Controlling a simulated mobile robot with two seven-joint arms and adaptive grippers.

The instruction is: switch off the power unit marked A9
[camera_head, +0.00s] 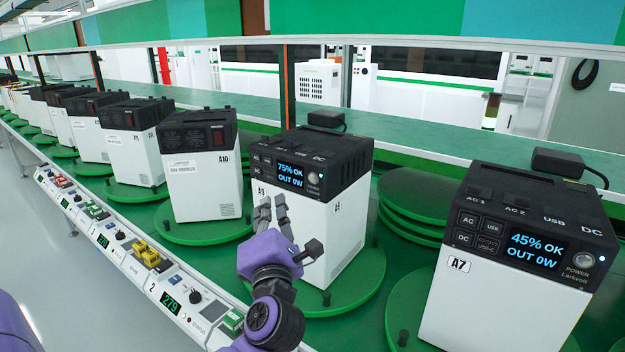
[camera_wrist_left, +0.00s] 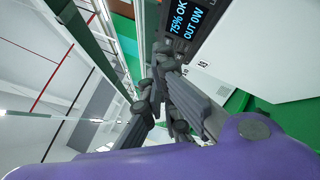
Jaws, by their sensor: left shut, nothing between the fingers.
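The power unit marked A9 (camera_head: 345,232) is a white box with a black top, standing on a green round plate in the middle of the head view. Its lit display (camera_head: 290,175) reads "75% OK, OUT 0W", and the display also shows in the left wrist view (camera_wrist_left: 184,20). Its round power button (camera_head: 314,177) is right of the display, uncovered. My left gripper (camera_head: 272,206), on a purple wrist, is shut and empty in front of the unit's front face, below the display. Its dark fingers also show in the left wrist view (camera_wrist_left: 160,75). Contact cannot be told. My right gripper is not in view.
Unit A7 (camera_head: 480,305), display lit at "45% OK, OUT 0W", stands at the right. Unit A10 (camera_head: 205,180) and several more stand leftward on green plates. A control rail (camera_head: 150,262) with small connectors runs along the front edge. A shelf (camera_head: 400,40) crosses above.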

